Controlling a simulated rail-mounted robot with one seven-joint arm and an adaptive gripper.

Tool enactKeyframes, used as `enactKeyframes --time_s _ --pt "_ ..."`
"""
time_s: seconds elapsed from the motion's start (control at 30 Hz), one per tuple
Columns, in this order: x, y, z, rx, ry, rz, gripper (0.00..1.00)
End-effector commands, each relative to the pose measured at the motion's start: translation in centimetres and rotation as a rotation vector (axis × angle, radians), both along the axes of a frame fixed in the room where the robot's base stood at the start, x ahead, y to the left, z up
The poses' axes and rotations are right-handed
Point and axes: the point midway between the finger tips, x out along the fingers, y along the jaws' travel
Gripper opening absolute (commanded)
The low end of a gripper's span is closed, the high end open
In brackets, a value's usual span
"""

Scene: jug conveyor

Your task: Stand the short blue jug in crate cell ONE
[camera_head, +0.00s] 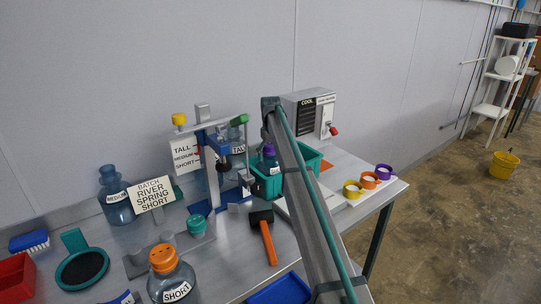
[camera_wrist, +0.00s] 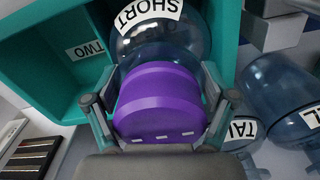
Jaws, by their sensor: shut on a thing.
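The short blue jug (camera_wrist: 165,38), clear blue with a SHORT label and purple cap (camera_wrist: 160,100), is between the fingers of my gripper (camera_wrist: 158,108). The gripper is shut on it around the cap. In the head view its purple cap (camera_head: 269,150) shows above the teal crate (camera_head: 312,163), beside my arm. In the wrist view the jug is at the crate (camera_wrist: 228,45), beside the cell marked TWO (camera_wrist: 85,50), which looks empty. The label of cell ONE is not visible, and the jug's base is hidden, so I cannot tell whether it touches the crate floor.
An orange-capped SHORT jug (camera_head: 175,285), a MEDIUM jug (camera_head: 117,210) and a hammer (camera_head: 268,240) are on the table.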

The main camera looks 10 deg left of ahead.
Motion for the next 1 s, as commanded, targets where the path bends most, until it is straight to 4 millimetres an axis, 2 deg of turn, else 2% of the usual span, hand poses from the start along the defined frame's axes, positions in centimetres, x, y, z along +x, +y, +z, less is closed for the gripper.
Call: enactKeyframes --time_s 0.13,0.17,0.23,0.67,0.87,1.0 --pt "0.0 0.0 -0.3 0.000 0.000 0.000 0.30" --pt "0.0 0.0 -0.2 0.000 0.000 0.000 0.89" --pt "0.0 0.0 -0.2 0.000 0.000 0.000 1.00" --pt "0.0 0.0 0.2 0.000 0.000 0.000 1.00" --pt "0.1 0.0 2.4 0.000 -0.001 0.000 1.00" --pt "0.2 0.0 5.1 0.001 -0.002 0.000 1.00"
